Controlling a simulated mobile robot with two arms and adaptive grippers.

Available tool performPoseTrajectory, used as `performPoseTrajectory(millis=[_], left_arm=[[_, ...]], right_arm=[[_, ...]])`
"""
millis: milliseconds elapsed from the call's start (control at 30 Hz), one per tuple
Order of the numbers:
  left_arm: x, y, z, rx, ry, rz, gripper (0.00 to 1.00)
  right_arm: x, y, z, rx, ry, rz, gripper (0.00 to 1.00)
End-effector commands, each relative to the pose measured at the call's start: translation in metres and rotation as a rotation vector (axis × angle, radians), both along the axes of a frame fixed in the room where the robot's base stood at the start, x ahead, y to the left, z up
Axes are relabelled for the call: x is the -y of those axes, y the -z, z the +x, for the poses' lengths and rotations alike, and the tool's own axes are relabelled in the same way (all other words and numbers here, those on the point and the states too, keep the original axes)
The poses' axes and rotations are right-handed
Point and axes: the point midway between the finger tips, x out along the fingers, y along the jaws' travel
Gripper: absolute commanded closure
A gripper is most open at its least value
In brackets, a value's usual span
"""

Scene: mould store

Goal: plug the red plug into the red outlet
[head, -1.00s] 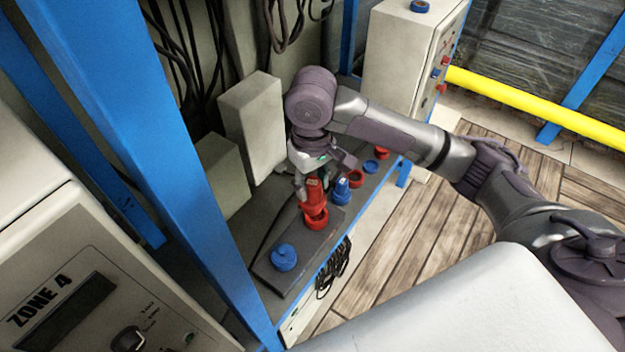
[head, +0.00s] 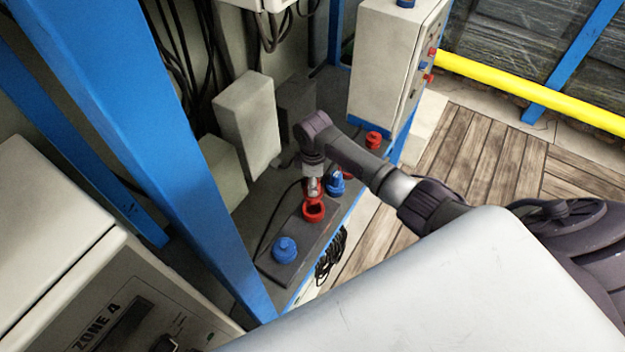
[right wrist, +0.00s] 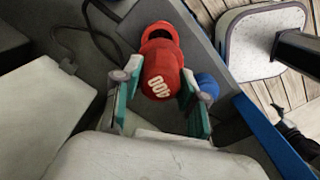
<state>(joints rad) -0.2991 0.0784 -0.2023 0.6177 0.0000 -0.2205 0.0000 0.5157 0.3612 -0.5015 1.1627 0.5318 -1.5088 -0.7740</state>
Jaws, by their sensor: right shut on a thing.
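The red plug (head: 311,187) is held by my right gripper (head: 312,174). In the right wrist view the plug (right wrist: 160,74) shows a pale "400" on its end, and my right gripper (right wrist: 160,84) has a finger on each side of it. The red outlet (head: 314,211) sits on the dark bench strip, just below the plug in the head view. In the right wrist view the outlet (right wrist: 160,32) shows a dark opening just beyond the plug. I cannot tell whether the plug is inside it. My left gripper is not in view.
A blue connector (head: 335,183) stands close beside the plug. A blue outlet (head: 285,249) is nearer on the strip, and a red connector (head: 373,139) farther off. Grey boxes (head: 246,122) stand behind the strip. A blue post (head: 150,140) rises at the left.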

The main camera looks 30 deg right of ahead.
Motion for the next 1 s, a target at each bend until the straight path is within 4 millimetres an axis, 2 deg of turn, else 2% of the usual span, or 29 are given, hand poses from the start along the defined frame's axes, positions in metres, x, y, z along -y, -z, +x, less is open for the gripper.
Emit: performPoseTrajectory(millis=[500,600,1000], left_arm=[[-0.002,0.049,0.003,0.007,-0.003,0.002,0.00],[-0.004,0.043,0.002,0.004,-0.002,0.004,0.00],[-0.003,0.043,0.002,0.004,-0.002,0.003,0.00]], right_arm=[[0.003,0.041,0.002,0.002,-0.006,0.000,0.99],[0.002,0.043,-0.002,-0.001,-0.003,0.000,0.99],[0.000,0.050,-0.004,0.000,-0.001,0.001,0.99]])
